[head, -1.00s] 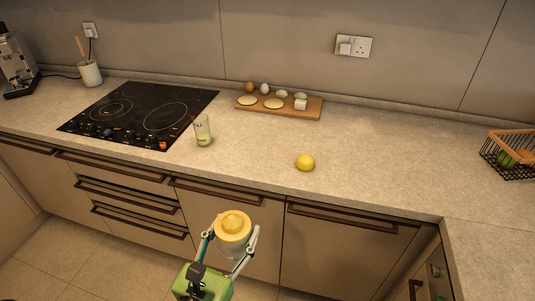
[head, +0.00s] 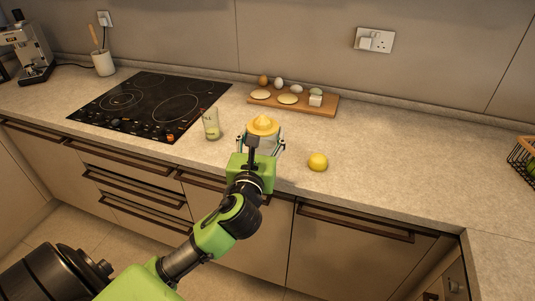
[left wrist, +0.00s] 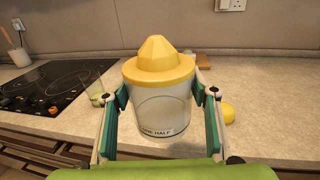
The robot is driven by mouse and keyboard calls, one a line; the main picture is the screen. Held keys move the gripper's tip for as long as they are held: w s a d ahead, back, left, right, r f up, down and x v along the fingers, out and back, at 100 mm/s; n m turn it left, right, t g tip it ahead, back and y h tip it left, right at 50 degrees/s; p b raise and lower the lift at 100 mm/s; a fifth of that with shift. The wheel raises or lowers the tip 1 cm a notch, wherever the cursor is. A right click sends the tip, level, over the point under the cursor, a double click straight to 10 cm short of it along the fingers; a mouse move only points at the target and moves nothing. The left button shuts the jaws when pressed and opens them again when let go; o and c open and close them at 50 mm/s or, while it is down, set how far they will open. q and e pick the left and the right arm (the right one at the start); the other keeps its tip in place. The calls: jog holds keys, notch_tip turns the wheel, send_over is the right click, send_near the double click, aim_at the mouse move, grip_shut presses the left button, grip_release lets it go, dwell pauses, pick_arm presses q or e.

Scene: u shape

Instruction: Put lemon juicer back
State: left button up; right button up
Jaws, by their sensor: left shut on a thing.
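The lemon juicer has a yellow cone top and a clear cup. In the head view the juicer (head: 262,126) is over the front part of the counter, between the glass and the lemon. My left gripper (head: 262,143) is shut on its cup, with a finger on each side. In the left wrist view the juicer (left wrist: 159,88) stands upright between the two fingers of the gripper (left wrist: 160,112). I cannot tell whether its base touches the counter. My right gripper is not in view.
A glass (head: 211,124) stands left of the juicer, and a lemon (head: 318,162) lies to its right. A cutting board (head: 325,108) with eggs and other food lies behind. The black hob (head: 140,105) is left. Counter right of the lemon is clear.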

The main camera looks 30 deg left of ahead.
pick_arm(q)
jog(key=shift+w+a+r, duration=0.45)
jog(key=shift+w+a, duration=0.15)
jog(key=shift+w, duration=0.05)
jog(key=w+a+f, duration=0.2)
jog(key=w+f, duration=0.1)
jog(key=w+a+f, duration=0.2)
jog(key=w+f, duration=0.1)
jog(key=w, duration=0.1)
jog(key=w+a+f+b, duration=0.1)
jog(key=w+a+f, duration=0.2)
jog(key=w, duration=0.1)
jog(key=shift+w+f, duration=0.2)
jog(key=shift+w+f+b, duration=0.2)
jog(key=shift+f+b, duration=0.3)
jog(key=shift+f, duration=1.25)
jog(key=shift+f, duration=0.15)
jog(key=o, duration=1.3)
